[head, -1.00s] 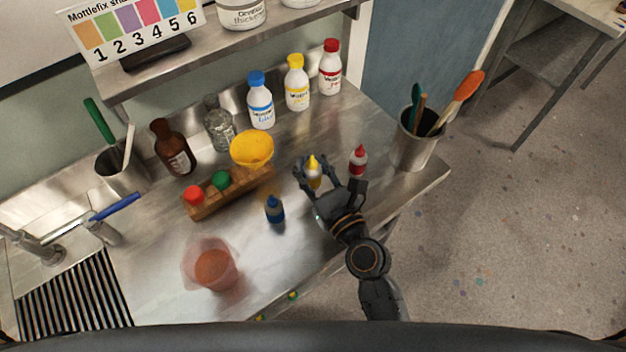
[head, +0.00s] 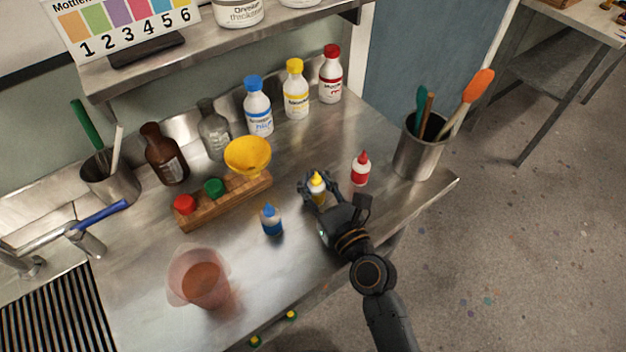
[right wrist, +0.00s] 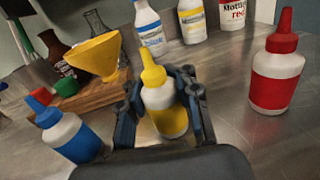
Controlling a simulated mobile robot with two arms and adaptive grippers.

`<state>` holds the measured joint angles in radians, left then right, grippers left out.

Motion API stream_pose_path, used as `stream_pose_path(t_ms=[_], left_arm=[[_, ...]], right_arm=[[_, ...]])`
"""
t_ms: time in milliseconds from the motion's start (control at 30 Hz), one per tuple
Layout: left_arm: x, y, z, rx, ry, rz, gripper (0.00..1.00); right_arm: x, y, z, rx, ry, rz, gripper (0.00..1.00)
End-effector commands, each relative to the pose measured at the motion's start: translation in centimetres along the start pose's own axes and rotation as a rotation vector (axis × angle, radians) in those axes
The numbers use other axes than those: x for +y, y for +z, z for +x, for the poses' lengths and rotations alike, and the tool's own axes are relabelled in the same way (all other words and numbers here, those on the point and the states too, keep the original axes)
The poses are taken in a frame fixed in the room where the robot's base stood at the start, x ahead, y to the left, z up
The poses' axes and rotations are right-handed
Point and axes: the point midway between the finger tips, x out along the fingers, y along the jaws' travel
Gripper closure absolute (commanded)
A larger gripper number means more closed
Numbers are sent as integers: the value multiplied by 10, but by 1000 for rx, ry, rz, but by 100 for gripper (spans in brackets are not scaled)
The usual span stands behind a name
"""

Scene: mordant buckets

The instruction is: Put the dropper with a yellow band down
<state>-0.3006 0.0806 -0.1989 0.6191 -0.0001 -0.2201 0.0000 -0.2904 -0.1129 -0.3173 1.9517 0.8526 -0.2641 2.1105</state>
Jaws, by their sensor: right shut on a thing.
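The dropper with a yellow band (head: 317,185) has a yellow tip and stands upright between the fingers of my right gripper (head: 316,192). My right gripper is shut on it, low over the steel counter (head: 330,135). In the right wrist view the yellow dropper (right wrist: 163,105) sits between both fingers; its base is partly hidden, and I cannot tell whether it touches the counter. My left gripper is not in view.
A red dropper (head: 361,168) stands right of the gripper, a blue dropper (head: 271,220) left of it. A wooden rack (head: 225,208) with a yellow funnel (head: 248,154), a beaker (head: 200,280) and a utensil pot (head: 418,150) stand around. Bottles line the back.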

Motion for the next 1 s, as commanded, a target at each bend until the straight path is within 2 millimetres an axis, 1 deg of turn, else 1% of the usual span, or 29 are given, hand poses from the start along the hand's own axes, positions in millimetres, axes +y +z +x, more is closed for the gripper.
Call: stream_pose_path(t_ms=[33,67,100,200,467,567,667,733,1000], left_arm=[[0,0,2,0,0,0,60],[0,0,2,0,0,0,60],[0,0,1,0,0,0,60],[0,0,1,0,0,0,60],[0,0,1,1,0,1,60],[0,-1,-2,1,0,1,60],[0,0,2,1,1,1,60],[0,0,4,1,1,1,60],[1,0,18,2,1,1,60]], right_arm=[[0,-3,0,0,1,0,100],[0,-2,0,0,1,0,71],[0,-2,0,1,1,0,63],[0,-2,0,1,0,0,45],[0,-2,0,1,0,-1,45],[0,3,0,0,0,-1,45],[0,-1,-12,2,0,-1,45],[0,-2,-24,3,0,-2,45],[0,-3,-83,4,1,-3,45]])
